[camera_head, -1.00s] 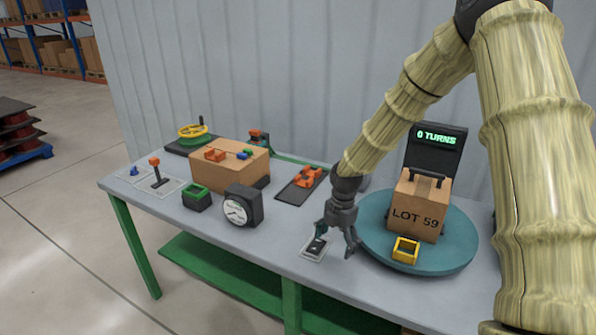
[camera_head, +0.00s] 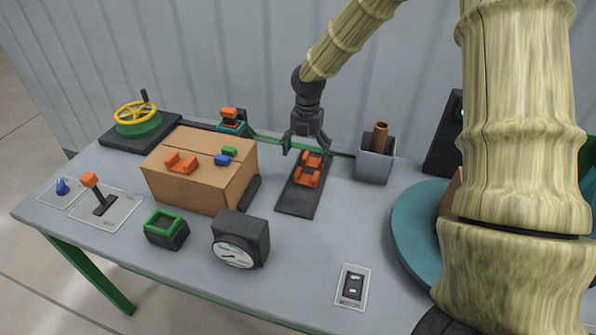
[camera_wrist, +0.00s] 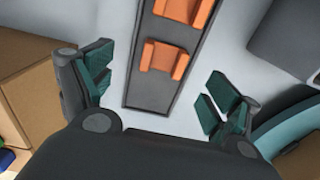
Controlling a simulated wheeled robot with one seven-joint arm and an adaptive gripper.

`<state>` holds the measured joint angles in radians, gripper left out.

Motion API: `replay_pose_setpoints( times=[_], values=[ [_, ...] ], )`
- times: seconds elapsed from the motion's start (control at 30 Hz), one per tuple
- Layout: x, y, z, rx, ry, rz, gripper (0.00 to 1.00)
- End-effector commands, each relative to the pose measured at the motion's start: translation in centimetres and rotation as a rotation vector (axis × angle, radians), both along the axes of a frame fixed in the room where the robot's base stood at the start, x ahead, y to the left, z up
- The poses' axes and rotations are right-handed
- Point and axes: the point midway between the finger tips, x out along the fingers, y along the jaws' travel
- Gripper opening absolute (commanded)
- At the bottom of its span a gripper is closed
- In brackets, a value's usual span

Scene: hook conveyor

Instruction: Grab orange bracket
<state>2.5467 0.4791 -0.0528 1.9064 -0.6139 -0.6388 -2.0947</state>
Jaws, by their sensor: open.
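Two orange brackets lie in a row on a dark grey strip-shaped tray (camera_head: 296,204). The far bracket (camera_head: 311,160) and the near bracket (camera_head: 306,178) also show in the wrist view, one near the middle (camera_wrist: 165,60) and one at the top edge (camera_wrist: 186,10). My gripper (camera_head: 307,149) is open and empty above the far end of the tray. In the wrist view its teal-padded fingers are spread wide on either side of the tray. Another orange bracket (camera_head: 180,163) sits on a cardboard box (camera_head: 190,197).
A grey bin with a brown cylinder (camera_head: 376,155) stands right of the tray. A teal fixture with an orange piece (camera_head: 231,121) is behind left. A gauge (camera_head: 240,240), green-rimmed cup (camera_head: 166,228), switch plate (camera_head: 353,287) and teal turntable (camera_head: 412,225) are also on the table.

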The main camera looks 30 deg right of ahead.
Motion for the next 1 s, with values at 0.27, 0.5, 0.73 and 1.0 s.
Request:
replay_pose_setpoints(
  times=[0.27,0.5,0.73,1.0],
  values=[
    [0.9,0.4,-3.4,-0.001,0.009,0.006,0.89],
    [2.1,0.3,-5.2,-0.003,0.024,0.007,0.89],
    [1.5,-0.1,-7.1,-0.002,0.021,0.004,0.89],
    [1.8,0.0,-9.7,-0.002,0.023,0.005,0.89]
  ],
)
